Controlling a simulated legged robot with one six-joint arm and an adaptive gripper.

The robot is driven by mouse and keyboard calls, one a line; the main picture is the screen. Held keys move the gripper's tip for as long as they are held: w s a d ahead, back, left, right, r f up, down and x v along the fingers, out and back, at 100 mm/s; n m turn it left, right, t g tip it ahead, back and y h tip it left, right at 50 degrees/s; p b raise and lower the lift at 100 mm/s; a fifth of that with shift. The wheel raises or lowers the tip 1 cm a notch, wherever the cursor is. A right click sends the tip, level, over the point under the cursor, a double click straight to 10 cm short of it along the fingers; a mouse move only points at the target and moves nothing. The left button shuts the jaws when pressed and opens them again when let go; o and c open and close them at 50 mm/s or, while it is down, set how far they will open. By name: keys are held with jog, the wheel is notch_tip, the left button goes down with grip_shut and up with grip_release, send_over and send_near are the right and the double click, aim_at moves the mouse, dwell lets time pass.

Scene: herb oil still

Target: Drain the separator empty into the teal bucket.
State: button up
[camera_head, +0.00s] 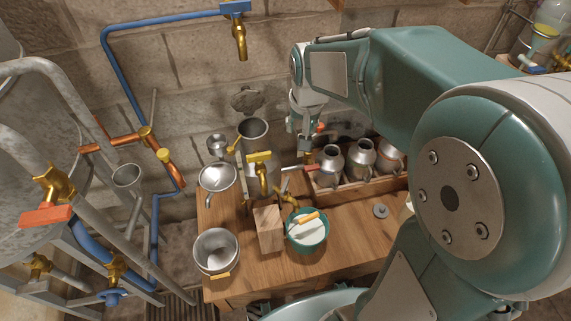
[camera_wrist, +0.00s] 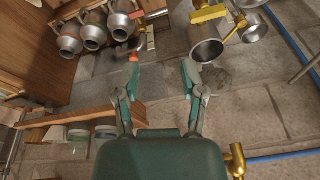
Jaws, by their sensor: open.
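The separator, a grey metal cylinder (camera_head: 253,140), stands upright at the back of the wooden bench with brass fittings and taps below it. Its open top also shows in the wrist view (camera_wrist: 207,52). The teal bucket (camera_head: 294,245) stands on the bench in front of the brass spout, with pale contents and an orange-handled tool across its top. A red-handled lever (camera_head: 290,168) sits right of the separator. My gripper (camera_wrist: 162,68) is open and empty, above the bench beside the separator. In the head view my gripper (camera_head: 305,148) is small and partly hard to make out.
Several metal cans (camera_head: 362,158) stand in a wooden rack to the right. A wooden block (camera_head: 268,229) is left of the bucket. A metal pot (camera_head: 215,250) stands front left. Blue pipe (camera_head: 125,75) and red-handled valves line the left. The bench's right front is mostly clear.

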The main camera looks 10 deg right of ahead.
jog(key=w+f+m+g, duration=0.1)
jog(key=w+f+m, duration=0.1)
jog(key=w+f, duration=0.85)
jog(key=m+g, duration=0.1)
jog(key=g, duration=0.1)
send_over(287, 179)
notch_tip(287, 179, down, 18)
notch_tip(287, 179, down, 11)
jog(key=shift+f, duration=0.1)
grip_shut()
